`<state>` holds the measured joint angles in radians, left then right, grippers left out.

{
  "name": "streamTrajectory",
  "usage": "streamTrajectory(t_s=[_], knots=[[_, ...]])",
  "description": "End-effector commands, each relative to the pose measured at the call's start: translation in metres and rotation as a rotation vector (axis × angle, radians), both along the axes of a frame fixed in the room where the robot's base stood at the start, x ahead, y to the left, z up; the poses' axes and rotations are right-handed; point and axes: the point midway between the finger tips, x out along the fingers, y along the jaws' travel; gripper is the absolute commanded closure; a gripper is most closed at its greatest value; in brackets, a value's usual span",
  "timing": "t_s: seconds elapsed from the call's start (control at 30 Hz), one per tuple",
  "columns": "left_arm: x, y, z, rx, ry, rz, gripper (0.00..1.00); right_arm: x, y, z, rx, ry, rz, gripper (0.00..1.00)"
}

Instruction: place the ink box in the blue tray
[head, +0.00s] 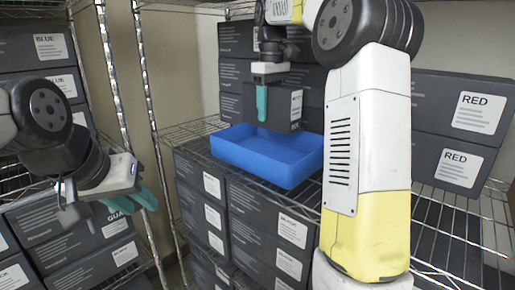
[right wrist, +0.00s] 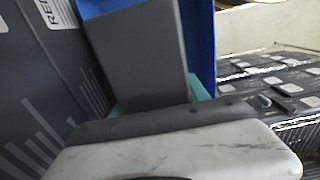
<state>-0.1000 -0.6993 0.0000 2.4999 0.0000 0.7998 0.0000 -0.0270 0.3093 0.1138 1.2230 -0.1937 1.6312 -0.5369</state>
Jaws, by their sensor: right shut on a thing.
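The ink box (head: 283,112) is a dark grey carton with a white label on its right end. My right gripper (head: 262,103) points down and is shut on it, holding it over the back part of the blue tray (head: 240,156). In the right wrist view the box (right wrist: 140,52) sits between the teal fingers (right wrist: 158,102), with the blue tray (right wrist: 200,40) behind it. The tray's visible inside is empty; my right arm hides part of its right side. My left gripper (head: 130,202) is open and empty, off to the left of the tray.
RED cartons (head: 455,120) stand at the right, BLUE cartons (head: 38,45) at the left. More dark cartons rise behind the tray. Chrome rack posts (head: 147,75) stand between my left gripper and the tray.

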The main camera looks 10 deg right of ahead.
Motion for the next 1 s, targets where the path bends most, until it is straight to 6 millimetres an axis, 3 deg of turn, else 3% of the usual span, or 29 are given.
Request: streamTrajectory(t_s=[0.2,0.6,1.0], knots=[[0.000,0.000,0.000,0.000,-0.001,0.000,0.66,-0.001,0.000,-0.037,0.000,0.002,0.000,1.00],[0.000,0.000,0.000,0.000,0.000,0.000,0.66,-0.001,-0.001,-0.084,0.000,0.002,-0.001,1.00],[0.000,0.000,0.000,0.000,0.000,0.000,0.66,0.000,0.000,-0.094,0.001,-0.001,-0.001,1.00]])
